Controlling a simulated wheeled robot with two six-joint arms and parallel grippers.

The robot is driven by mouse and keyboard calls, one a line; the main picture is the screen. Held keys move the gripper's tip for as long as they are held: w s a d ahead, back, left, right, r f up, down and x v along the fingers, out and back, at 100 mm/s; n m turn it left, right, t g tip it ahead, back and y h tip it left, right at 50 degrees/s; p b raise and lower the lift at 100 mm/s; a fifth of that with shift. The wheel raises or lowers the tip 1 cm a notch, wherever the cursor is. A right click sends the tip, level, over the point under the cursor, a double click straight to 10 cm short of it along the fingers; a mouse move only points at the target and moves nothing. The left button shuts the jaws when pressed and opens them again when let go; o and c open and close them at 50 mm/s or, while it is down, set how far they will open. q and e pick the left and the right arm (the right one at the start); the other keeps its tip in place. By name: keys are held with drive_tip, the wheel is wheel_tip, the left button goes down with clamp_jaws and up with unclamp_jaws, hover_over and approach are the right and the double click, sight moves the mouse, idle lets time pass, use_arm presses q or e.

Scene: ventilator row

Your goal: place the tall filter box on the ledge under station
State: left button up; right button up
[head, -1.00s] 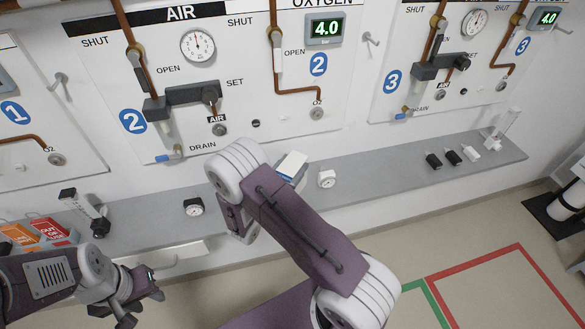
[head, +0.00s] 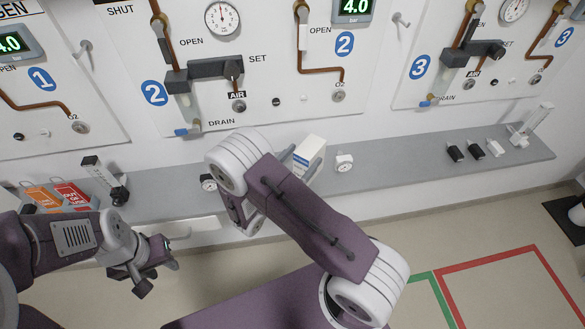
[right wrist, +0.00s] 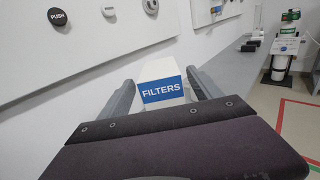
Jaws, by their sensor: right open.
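The tall filter box (head: 309,149) is white with a blue band. In the head view it is upright at the ledge below station 2, its lower part hidden behind my right arm. In the right wrist view the box (right wrist: 161,82) shows its blue FILTERS label between the two fingers of my right gripper (right wrist: 162,88), which is open around it. Its base is hidden, so contact with the ledge cannot be seen. The grey ledge (head: 400,153) runs along the wall under the stations. My left gripper (head: 152,266) is empty, with its fingers apart, in front of the ledge at lower left.
A small white gauge (head: 343,162) is right of the box; a dark-rimmed gauge (head: 208,182) is left of it. Red and orange tags (head: 72,195) lie at the left end. Several small black and white fittings (head: 475,149) stand farther right. The ledge between gauge and fittings is clear.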

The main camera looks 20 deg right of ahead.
drive_tip(key=v, duration=0.8)
drive_tip(key=s+d+m+g, duration=0.6)
drive_tip(key=g, duration=0.1)
drive_tip(key=s+f+m+g+y, duration=0.4)
drive_tip(key=s+m+g+y, duration=0.2)
drive_tip(key=s+m+y, duration=0.35)
drive_tip(key=w+a+r+m+t+y+p, duration=0.2)
drive_tip(key=a+m+y, duration=0.4)
drive_tip(key=m, duration=0.3)
wheel_tip(320, 180, up, 3)
drive_tip(key=w+t, duration=0.1)
drive_tip(key=t, duration=0.1)
drive_tip(key=shift+w+a+t, duration=0.25)
drive_tip(key=shift+w+t, duration=0.05)
drive_tip(key=shift+f, duration=0.1)
